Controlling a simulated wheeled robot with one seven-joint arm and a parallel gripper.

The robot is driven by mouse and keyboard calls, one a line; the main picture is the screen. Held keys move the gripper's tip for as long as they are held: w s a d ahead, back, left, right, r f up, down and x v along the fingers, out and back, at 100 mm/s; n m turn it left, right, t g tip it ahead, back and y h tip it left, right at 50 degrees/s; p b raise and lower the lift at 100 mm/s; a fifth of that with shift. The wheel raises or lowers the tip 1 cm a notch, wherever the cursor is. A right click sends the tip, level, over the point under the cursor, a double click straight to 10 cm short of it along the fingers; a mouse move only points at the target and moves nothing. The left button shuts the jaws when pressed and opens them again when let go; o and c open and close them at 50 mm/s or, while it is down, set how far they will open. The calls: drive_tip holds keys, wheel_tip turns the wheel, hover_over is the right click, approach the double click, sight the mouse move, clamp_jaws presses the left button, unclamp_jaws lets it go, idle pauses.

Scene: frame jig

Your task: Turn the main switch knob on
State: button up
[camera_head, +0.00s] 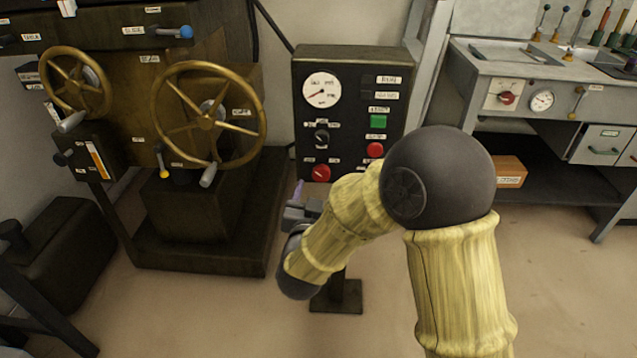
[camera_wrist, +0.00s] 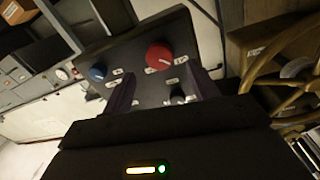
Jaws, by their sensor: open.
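The control panel (camera_head: 349,70) is a dark upright box. Low on its face is a red knob (camera_head: 321,173) with a pale mark; a black knob (camera_head: 322,136) is above it. In the wrist view the red knob (camera_wrist: 158,57) lies beyond the fingertips, with a blue knob (camera_wrist: 97,73) to its left and the black knob (camera_wrist: 178,97) partly hidden by a finger. The labels are too small to read, so I cannot tell which is the main switch. My gripper (camera_wrist: 162,85) is open and empty, facing the panel. In the head view my gripper (camera_head: 299,190) is just below and left of the red knob.
The panel also has a gauge (camera_head: 322,90), a green button (camera_head: 378,121) and a red button (camera_head: 375,150). Brass handwheels (camera_head: 208,113) stand close to its left. A grey workbench (camera_head: 560,68) is at the right. My arm hides the panel's lower right.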

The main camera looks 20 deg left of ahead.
sight(320, 176)
drive_tip(key=w, duration=0.3)
drive_tip(key=w+b, duration=0.1)
drive_tip(key=w, duration=0.1)
drive_tip(key=shift+a, duration=0.4)
drive_tip(key=shift+c, duration=0.2)
drive_tip(key=c, duration=0.9)
